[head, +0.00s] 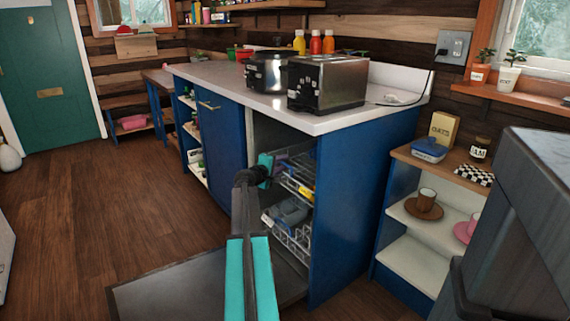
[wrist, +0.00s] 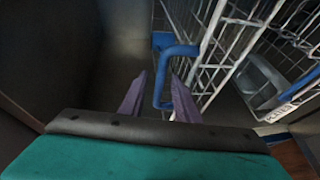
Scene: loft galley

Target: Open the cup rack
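The dishwasher under the counter is open, its door (head: 165,293) lowered flat. The cup rack appears to be the upper wire rack (head: 300,183), which also shows in the wrist view (wrist: 238,42). A blue handle (wrist: 178,51) is on its front. My gripper (head: 267,165) is at the left part of the upper rack. In the wrist view, my gripper (wrist: 158,100) has its two purple fingers apart, with the lower bar of the blue handle between them. There is a visible gap to the left finger; contact with the right finger is unclear.
A lower rack (head: 287,238) holding greyish dishes sits below. A low shelf (head: 418,213) with cups is at the right. The wooden floor at the left is clear.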

